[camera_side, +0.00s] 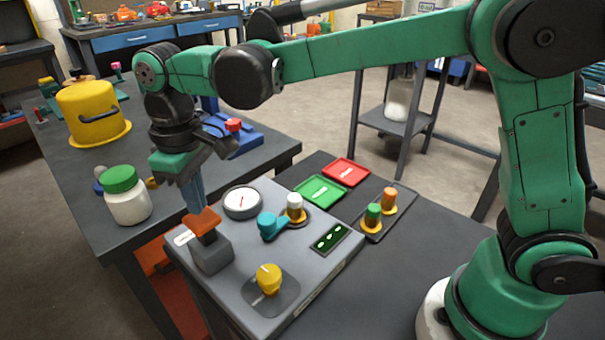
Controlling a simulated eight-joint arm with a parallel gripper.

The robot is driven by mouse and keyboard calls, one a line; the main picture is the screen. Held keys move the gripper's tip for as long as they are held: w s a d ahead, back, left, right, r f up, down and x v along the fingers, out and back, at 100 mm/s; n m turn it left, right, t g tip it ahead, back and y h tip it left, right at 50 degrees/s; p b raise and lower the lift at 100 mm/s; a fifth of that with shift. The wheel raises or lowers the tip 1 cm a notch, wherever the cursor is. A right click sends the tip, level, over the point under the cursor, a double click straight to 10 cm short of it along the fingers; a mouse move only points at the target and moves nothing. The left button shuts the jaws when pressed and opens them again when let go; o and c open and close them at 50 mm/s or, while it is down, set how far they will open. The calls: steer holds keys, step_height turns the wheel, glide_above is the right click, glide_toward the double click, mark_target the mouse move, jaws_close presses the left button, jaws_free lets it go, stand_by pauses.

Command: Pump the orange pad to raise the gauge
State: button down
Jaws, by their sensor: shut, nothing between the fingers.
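The orange pad (204,221) sits on top of a grey block at the left end of a grey panel box (225,300). My gripper (194,207) points down right above the pad, with its fingers shut and empty. The fingertips are at or just above the pad's top; I cannot tell whether they touch it. The round gauge (243,202) has a white face and a red needle. It lies on the panel just right of and behind the pad. The exact needle reading is too small to tell.
The panel also carries a yellow knob (268,278), a teal lever (272,225), a white-topped peg (295,206) and a dark display (330,237). Green (318,191) and red (346,171) trays lie behind. A white jar (127,196) stands close left of my gripper.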

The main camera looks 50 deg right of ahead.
mark_target(201, 217)
steer(key=shift+f, duration=1.65)
steer(key=shift+r, duration=2.1)
steer(key=shift+f, duration=0.1)
steer(key=shift+f, duration=2)
steer(key=shift+r, duration=2.15)
steer(key=shift+f, duration=0.15)
